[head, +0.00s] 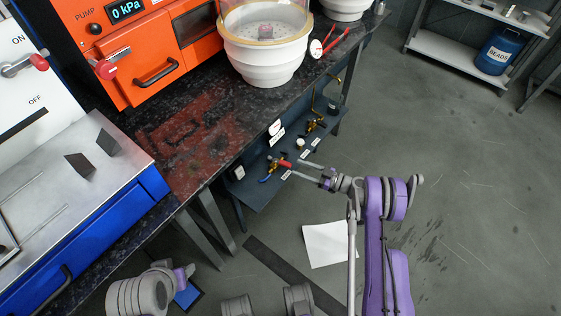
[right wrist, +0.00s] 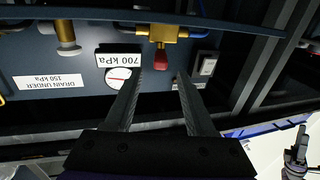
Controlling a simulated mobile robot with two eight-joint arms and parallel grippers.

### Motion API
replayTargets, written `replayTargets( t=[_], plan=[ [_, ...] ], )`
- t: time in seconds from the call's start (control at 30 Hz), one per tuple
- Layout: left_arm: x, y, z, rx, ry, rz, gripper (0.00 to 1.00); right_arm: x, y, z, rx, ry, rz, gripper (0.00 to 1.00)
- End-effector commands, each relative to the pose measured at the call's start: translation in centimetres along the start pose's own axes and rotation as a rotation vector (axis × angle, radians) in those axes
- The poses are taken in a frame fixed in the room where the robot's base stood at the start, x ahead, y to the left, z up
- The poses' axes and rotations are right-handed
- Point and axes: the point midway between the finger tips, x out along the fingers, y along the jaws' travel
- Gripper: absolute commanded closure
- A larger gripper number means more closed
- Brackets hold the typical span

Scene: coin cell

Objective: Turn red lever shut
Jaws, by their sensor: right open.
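The red lever (head: 285,163) sits on a small brass valve on the dark blue panel below the bench edge. In the right wrist view the red lever (right wrist: 161,57) shows as a red grip under the brass valve body (right wrist: 167,32). My right gripper (head: 297,168) is open, with its fingers pointing at the valve. In the right wrist view the fingertips of my right gripper (right wrist: 160,72) lie on either side of the lever's line; the lever appears just past them. I cannot tell whether they touch it.
The panel also carries another brass valve (head: 312,125), a gauge (right wrist: 117,78) and a "700 kPa" label (right wrist: 119,60). The bench top (head: 190,125) overhangs above. The floor at right is mostly clear.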

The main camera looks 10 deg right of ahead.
Motion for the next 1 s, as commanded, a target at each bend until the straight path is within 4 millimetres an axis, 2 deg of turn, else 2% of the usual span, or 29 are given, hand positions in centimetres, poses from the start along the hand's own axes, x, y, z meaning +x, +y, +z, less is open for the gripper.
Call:
replayTargets(
  t=[0.2,0.4,0.57,0.83,0.87,1.0],
  plan=[
    [0.3,0.0,0.1,0.000,-0.001,0.000,0.50,4.5,-0.1,0.1,0.001,-0.001,-0.003,0.45],
    [0.5,0.0,0.2,0.000,-0.002,0.000,0.50,7.4,-0.1,0.1,0.001,-0.001,-0.003,0.45],
    [0.5,0.0,0.2,0.000,-0.002,0.000,0.50,8.4,0.0,0.0,0.001,-0.002,0.000,0.45],
    [0.5,0.0,0.2,0.000,-0.002,0.000,0.50,8.5,0.0,0.0,0.001,-0.002,0.000,0.45],
    [0.5,0.0,0.2,0.000,-0.002,0.000,0.50,8.5,0.0,0.0,0.001,-0.002,0.000,0.47],
    [0.5,0.0,0.2,0.000,-0.002,0.000,0.50,8.5,0.0,0.0,0.001,-0.002,0.000,0.72]
  ],
)
